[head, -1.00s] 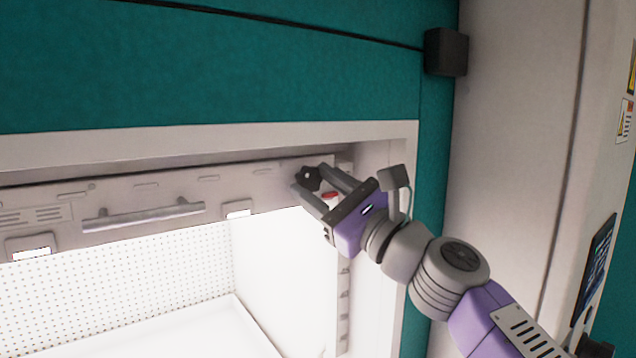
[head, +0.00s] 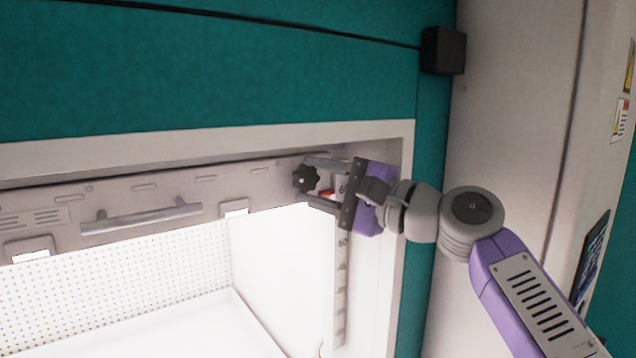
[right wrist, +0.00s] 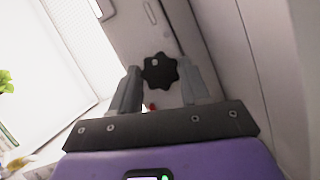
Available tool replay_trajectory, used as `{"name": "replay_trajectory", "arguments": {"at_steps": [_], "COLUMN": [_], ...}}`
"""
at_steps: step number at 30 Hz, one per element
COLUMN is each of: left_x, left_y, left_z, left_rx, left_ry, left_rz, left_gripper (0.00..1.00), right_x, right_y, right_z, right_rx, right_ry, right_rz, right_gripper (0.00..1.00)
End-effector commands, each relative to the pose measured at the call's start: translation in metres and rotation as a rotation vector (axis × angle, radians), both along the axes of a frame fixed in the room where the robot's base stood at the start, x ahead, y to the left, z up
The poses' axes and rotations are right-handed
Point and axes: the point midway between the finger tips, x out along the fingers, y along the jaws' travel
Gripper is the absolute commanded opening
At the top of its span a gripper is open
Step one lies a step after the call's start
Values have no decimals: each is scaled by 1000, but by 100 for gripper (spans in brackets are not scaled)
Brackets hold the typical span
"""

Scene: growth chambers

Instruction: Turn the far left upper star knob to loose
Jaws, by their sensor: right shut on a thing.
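A black star knob (head: 306,178) sits at the right end of the light panel under the top frame of the chamber opening. My right gripper (head: 307,180) reaches it from the right, with one finger above the knob and one below, and is shut on it. In the right wrist view the star knob (right wrist: 160,72) shows between the two fingertips (right wrist: 162,78), with a small pale mark on its face. A small red part (head: 327,194) lies between the fingers behind the knob. My left gripper is not in view.
The panel (head: 160,187) carries a grey bar handle (head: 140,218) left of the knob. Below it the chamber is bright and open. The white side frame (head: 385,240) stands close by my right wrist. A black box (head: 443,50) is on the teal wall above.

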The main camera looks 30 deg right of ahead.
Motion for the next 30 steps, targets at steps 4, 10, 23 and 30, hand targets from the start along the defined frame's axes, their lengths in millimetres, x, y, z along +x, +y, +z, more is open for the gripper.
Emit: {"name": "replay_trajectory", "arguments": {"at_steps": [4,10,23,30], "left_x": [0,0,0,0], "left_y": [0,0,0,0], "left_z": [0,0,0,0], "left_rx": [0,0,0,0], "left_ry": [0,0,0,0], "left_rz": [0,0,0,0], "left_gripper": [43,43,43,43], "right_x": [0,0,0,0], "right_y": [1,1,1,0], "right_z": [0,0,0,1], "right_rx": [-46,-73,-76,-74], "right_ry": [-4,-5,-6,-6], "right_rz": [2,3,3,2], "right_gripper": [16,16,54,72]}}
